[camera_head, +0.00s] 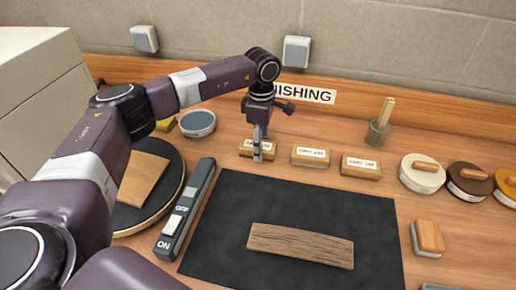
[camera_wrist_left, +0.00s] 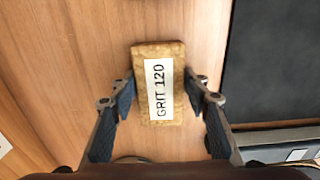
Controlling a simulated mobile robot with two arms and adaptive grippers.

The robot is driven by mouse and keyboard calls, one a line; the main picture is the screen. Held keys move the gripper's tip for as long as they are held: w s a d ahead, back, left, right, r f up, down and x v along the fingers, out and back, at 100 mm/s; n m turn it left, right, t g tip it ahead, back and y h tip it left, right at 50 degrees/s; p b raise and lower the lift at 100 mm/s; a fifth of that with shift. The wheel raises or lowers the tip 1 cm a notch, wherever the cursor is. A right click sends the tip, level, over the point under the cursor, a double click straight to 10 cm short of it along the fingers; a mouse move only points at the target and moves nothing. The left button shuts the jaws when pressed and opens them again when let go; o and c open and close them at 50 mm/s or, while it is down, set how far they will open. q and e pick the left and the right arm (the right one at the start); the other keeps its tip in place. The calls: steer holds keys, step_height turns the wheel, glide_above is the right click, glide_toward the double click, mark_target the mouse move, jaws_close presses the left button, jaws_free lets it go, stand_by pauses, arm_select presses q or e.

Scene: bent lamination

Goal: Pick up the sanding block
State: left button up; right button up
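The tan block labelled "GRIT 120" (camera_wrist_left: 142,62) lies on the wooden bench; in the head view it is the leftmost (camera_head: 245,150) of a row of three labelled blocks. My left gripper (camera_head: 261,158) points straight down over it and hides part of it. In the left wrist view, the fingertips of the left gripper (camera_wrist_left: 160,80) are on either side of the block, at or very near its long sides. I cannot tell whether they press on it. The block appears to rest on the bench. My right gripper is not in view.
Two similar labelled blocks, a middle one (camera_head: 310,156) and a right one (camera_head: 361,167), stand close by. A dark mat (camera_head: 225,225) holds a curved wooden strip (camera_head: 300,245). A switch bar (camera_head: 187,208) and round disc (camera_head: 180,190) lie left. Round tins (camera_head: 422,180) stand right.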

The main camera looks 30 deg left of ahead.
arm_select(q)
steer(key=c, duration=0.5)
steer(key=shift+r, duration=0.1)
step_height(320, 180, up, 20)
steer(key=b, duration=0.3)
steer(key=o, duration=0.5)
steer(key=c, duration=0.4)
steer(key=shift+o, duration=0.2)
steer(key=shift+d, duration=0.1)
